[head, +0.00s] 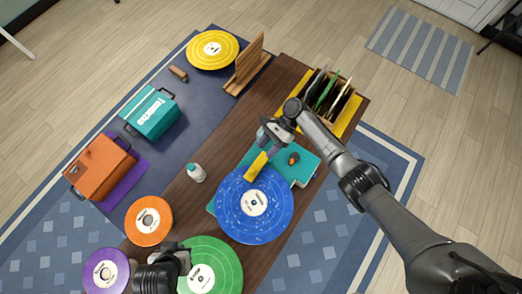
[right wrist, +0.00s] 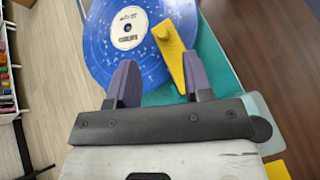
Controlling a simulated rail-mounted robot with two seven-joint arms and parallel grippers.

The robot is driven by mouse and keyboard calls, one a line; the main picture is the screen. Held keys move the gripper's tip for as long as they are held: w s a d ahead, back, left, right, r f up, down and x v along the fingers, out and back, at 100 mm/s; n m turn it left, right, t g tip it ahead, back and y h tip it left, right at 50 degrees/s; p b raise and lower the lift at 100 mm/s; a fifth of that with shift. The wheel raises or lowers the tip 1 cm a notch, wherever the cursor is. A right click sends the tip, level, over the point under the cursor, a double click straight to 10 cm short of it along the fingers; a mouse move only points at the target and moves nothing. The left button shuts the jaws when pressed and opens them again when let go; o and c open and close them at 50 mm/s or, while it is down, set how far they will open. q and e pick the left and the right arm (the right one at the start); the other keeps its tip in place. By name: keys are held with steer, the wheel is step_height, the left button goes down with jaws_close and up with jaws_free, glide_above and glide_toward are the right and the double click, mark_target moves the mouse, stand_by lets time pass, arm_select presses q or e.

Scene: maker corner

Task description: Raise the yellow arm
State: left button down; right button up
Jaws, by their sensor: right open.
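The yellow arm (head: 257,164) lies over the edge of the blue speckled record (head: 254,213) on a teal turntable (head: 301,162). It also shows in the right wrist view (right wrist: 171,50), with a round knob at its wide end. My right gripper (head: 267,144) is above the turntable at the yellow arm. In the right wrist view my right gripper (right wrist: 159,60) is open, and the yellow arm shows between its purple fingers, nearer the right one. Whether they touch is unclear. My left gripper (head: 181,257) is at the bottom, by the green record; its fingers are unclear.
A white bottle (head: 196,173) stands left of the turntable. A green record (head: 213,268) and an orange record (head: 148,220) lie near the front. A yellow record rack (head: 352,118) stands behind the turntable. Teal (head: 152,113) and orange (head: 99,167) boxes stand at left.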

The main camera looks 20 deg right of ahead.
steer(key=b+v, duration=0.1)
steer(key=v, duration=0.8)
stand_by(0.4)
